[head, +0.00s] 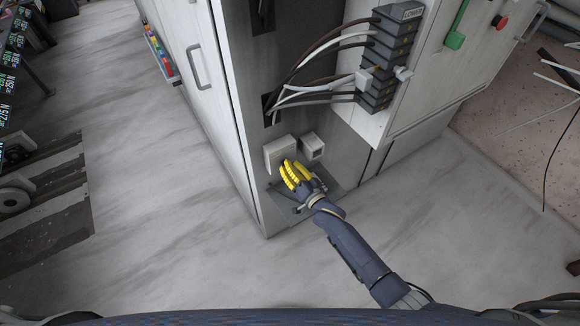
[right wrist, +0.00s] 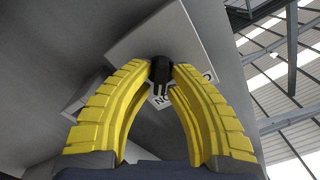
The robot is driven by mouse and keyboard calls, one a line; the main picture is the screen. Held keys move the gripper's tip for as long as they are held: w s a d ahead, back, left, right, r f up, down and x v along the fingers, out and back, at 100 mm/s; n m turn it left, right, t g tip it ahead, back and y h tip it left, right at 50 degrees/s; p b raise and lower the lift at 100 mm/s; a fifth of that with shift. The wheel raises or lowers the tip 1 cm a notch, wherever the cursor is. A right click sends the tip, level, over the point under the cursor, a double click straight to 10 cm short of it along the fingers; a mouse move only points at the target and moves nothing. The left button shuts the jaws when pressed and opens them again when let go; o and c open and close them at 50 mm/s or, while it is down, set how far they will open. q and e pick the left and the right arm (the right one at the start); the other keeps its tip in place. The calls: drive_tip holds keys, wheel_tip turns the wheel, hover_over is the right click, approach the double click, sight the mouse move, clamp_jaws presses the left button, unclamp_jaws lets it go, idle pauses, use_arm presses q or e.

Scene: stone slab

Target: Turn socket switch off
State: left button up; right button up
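The socket switch is a white box (head: 277,153) low on the cabinet's grey side panel. Its pale plate shows in the right wrist view (right wrist: 185,38), with partly covered black lettering and a small black switch knob (right wrist: 161,70). My right gripper (head: 288,169) is at the box, its yellow fingers over the box's lower right part. The knob is hidden in the head view. My left gripper is not in view.
A smaller white box (head: 312,146) sits just right of the switch box. Above are a grey stack of connectors (head: 388,55) and loose black and white cables (head: 325,45). A cabinet handle (head: 198,67) juts out at left. The floor (head: 165,220) in front is clear.

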clamp_jaws()
drive_tip(key=n, duration=0.3)
drive_tip(key=shift+r, duration=0.1)
drive_tip(key=n, duration=0.4)
drive_tip(key=shift+a+r+n, duration=0.1)
drive_tip(key=shift+a+n, duration=0.1)
drive_tip(key=shift+n, duration=0.2)
drive_tip(key=n, duration=0.4)
drive_tip(key=shift+s+a, duration=0.1)
drive_tip(key=shift+s+a+n, duration=0.1)
drive_tip(key=shift+a+n, duration=0.05)
drive_tip(key=shift+n, duration=1.85)
